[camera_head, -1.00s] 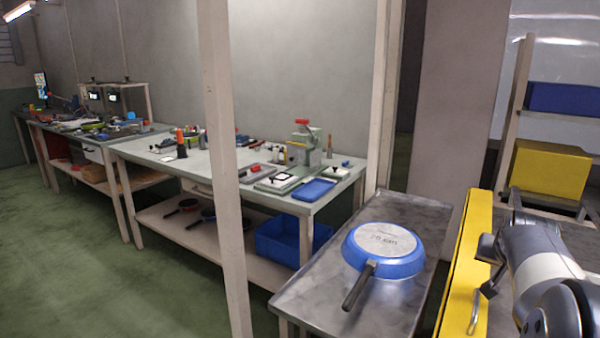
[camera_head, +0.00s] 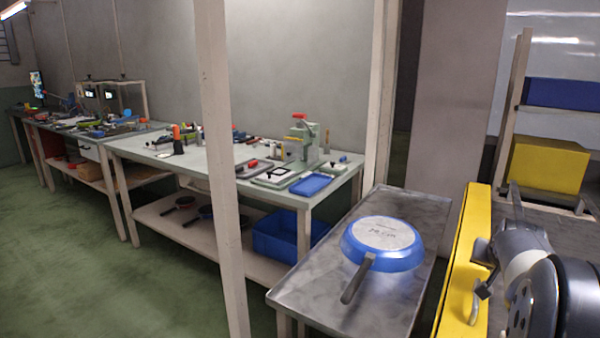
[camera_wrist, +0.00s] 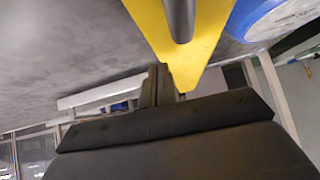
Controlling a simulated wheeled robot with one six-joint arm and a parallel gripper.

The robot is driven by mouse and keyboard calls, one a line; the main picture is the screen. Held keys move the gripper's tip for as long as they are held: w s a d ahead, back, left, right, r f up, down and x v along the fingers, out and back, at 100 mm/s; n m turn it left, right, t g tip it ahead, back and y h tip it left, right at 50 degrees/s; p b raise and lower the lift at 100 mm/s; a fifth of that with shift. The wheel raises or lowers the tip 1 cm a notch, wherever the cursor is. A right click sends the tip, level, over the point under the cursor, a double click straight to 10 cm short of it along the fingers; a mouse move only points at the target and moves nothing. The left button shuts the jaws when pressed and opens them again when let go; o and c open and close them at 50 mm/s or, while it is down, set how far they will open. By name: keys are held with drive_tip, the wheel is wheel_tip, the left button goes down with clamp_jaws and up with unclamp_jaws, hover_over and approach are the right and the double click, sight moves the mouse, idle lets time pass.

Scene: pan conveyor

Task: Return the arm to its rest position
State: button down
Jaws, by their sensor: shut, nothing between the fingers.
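My gripper (camera_head: 483,262) is at the right of the head view, beside the yellow rail. In the wrist view its fingers (camera_wrist: 160,85) are together with nothing between them. My arm behind it fills the lower right corner of the head view. A blue pan (camera_head: 382,243) lies upside down on the metal table (camera_head: 345,300), its dark handle pointing to the front left. The pan is apart from my gripper and also shows at the top right of the wrist view (camera_wrist: 262,18).
The yellow rail (camera_head: 462,262) with a metal handle runs between the metal table and my arm. A rack holds a yellow bin (camera_head: 548,163) and a blue bin (camera_head: 570,93) at the back right. A pale post (camera_head: 217,150) stands before a cluttered workbench (camera_head: 135,150).

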wheel_tip(320, 180, down, 2)
drive_tip(key=shift+f+b, duration=0.15)
drive_tip(key=shift+b, duration=0.5)
drive_tip(key=shift+w+a+r+n+g+h+b, duration=0.1)
drive_tip(key=shift+a+r+n+g+h+b, duration=0.1)
drive_tip(key=shift+r+h, duration=0.15)
drive_tip(key=shift+w+a+r+n+g+h+b, duration=0.1)
drive_tip(key=shift+r+n+g+h+b, duration=0.15)
drive_tip(key=shift+r, duration=0.2)
drive_tip(key=shift+w+a+r+n+g+h+b, duration=0.35)
drive_tip(key=shift+a+r+n+g+h+b, duration=0.1)
drive_tip(key=shift+r+h+b, duration=0.35)
drive_tip(key=shift+w+a+r+n+g+h+b, duration=0.5)
drive_tip(key=shift+a+r+n+h+b, duration=0.1)
drive_tip(key=shift+h+b, duration=0.2)
drive_tip(key=shift+w+a+r+n+g+h+b, duration=0.4)
drive_tip(key=shift+w+a+r+n+h+b, duration=0.15)
drive_tip(key=shift+a+h, duration=0.3)
drive_tip(key=w+a+n+g+h+b, duration=0.1)
drive_tip(key=w+a+n+h+b, duration=0.1)
drive_tip(key=a+n+h, duration=0.3)
drive_tip(key=shift+w+r+h, duration=0.25)
drive_tip(key=shift+w+h, duration=0.4)
drive_tip(key=shift+w, duration=0.2)
drive_tip(key=shift+s, duration=0.1)
